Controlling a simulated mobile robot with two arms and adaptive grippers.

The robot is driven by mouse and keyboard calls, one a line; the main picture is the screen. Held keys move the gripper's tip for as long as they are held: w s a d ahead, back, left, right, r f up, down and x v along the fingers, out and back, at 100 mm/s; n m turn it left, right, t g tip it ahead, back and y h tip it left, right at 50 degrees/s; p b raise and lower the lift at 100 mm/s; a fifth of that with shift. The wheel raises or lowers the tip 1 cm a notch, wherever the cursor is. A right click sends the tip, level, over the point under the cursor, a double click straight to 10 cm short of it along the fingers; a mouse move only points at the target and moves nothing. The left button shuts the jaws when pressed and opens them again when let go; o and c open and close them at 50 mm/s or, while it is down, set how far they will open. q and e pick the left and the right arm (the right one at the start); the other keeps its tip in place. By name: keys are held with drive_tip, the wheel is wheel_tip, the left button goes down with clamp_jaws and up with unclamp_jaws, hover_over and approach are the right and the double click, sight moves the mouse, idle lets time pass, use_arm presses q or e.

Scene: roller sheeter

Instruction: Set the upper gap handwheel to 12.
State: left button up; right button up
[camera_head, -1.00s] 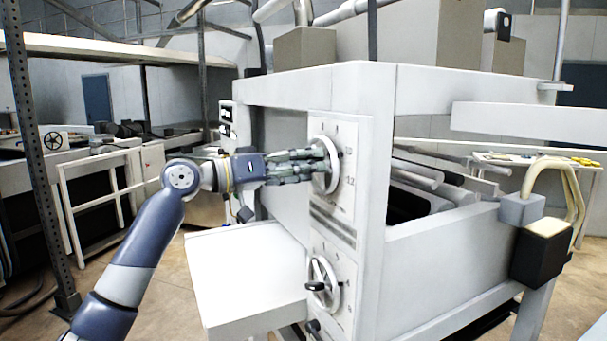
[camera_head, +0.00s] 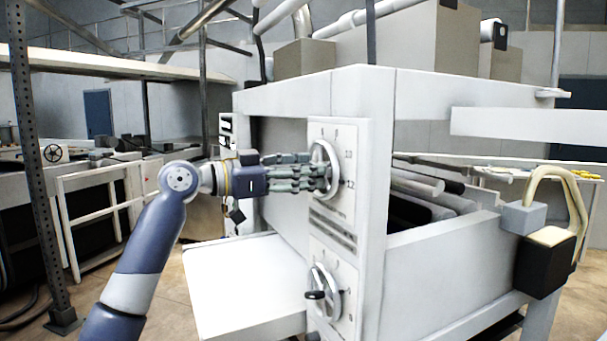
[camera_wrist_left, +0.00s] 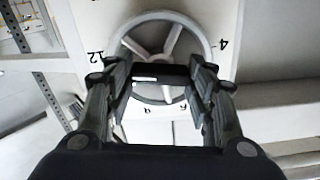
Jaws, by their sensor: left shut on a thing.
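The upper gap handwheel (camera_head: 331,160) is a pale spoked wheel on the upper white dial panel of the machine. Numbers ring it, with a 12 at its right in the head view. In the left wrist view the wheel (camera_wrist_left: 160,30) fills the top middle, with 12 at its left and 4 at its right. My left gripper (camera_head: 318,175) reaches in from the left and is shut on the handwheel at its near, lower part. Its fingers (camera_wrist_left: 160,85) hide part of the rim and whatever lies between them. My right gripper is not in view.
A lower handwheel (camera_head: 325,288) with a dark knob sits on a second panel below. A white shelf (camera_head: 240,285) juts out under my left arm. A black and beige box (camera_head: 543,262) hangs at the machine's right. A perforated post (camera_head: 38,180) stands at the far left.

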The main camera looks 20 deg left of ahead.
use_arm(q)
drive_tip(key=shift+f, duration=0.1)
idle(0.4)
drive_tip(key=o, duration=1.1)
drive_tip(key=shift+c, duration=0.2)
drive_tip(key=v, duration=1.2)
